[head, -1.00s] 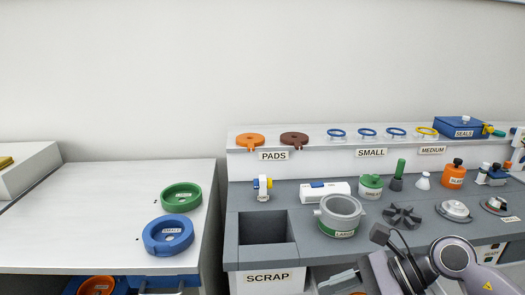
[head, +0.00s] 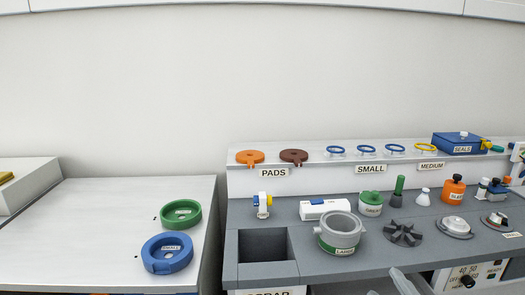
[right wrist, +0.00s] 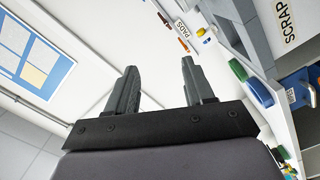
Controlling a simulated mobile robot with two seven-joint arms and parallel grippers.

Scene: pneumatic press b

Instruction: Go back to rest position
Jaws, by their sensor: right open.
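My right gripper (right wrist: 160,66) shows in the right wrist view with its two dark fingers apart and nothing between them. It points across the room, with the bench and a pale wall beyond it. In the head view, only a grey piece that looks like part of my right arm or gripper shows at the bottom edge, in front of the bench. The rest of that arm is out of the head view. My left gripper is not in view.
The grey bench (head: 388,259) holds a large grey pot (head: 340,231), a scrap opening (head: 263,246) and several small parts. A white table (head: 90,225) at left bears a green ring (head: 181,213) and a blue ring (head: 167,253). A gap separates table and bench.

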